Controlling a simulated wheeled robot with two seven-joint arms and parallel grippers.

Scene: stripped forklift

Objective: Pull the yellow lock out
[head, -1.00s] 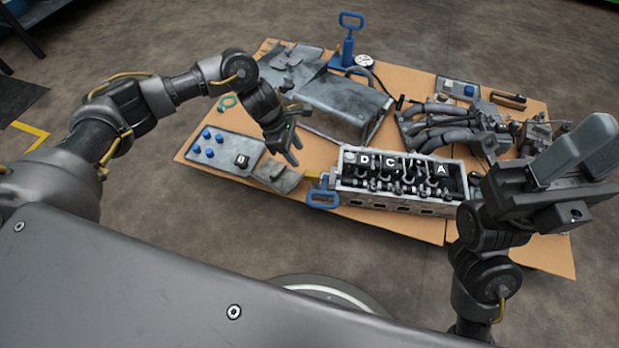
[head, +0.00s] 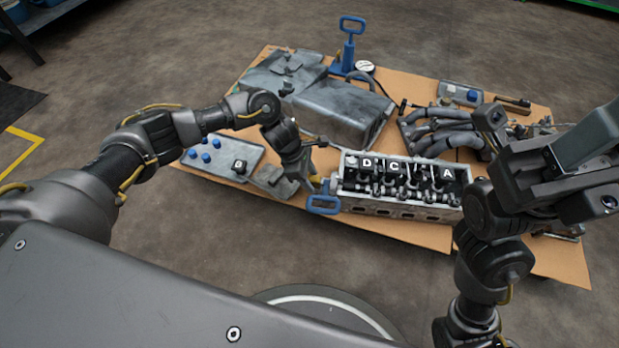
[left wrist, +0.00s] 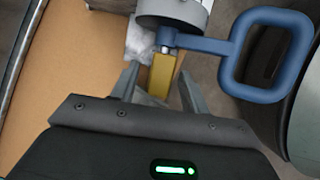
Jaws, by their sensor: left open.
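The yellow lock (left wrist: 162,72) is a short yellow bar beside the blue handle (left wrist: 270,55) in the left wrist view. My left gripper (left wrist: 160,90) is open, with one finger on each side of the lock's near end and a gap on both sides. In the head view my left gripper (head: 311,186) reaches down beside the left end of the engine block (head: 400,208), close to the blue handle (head: 323,205). The lock is mostly hidden there. My right gripper (head: 585,150) is raised at the right edge, partly cut off; its opening is unclear.
A grey plate with blue knobs (head: 222,160) lies left of my left gripper. A grey metal cover (head: 335,108) lies behind it. Pipes (head: 440,128) lie behind the block, and a blue-handled tool (head: 348,50) stands at the back. Bare cardboard (head: 420,233) lies in front of the block.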

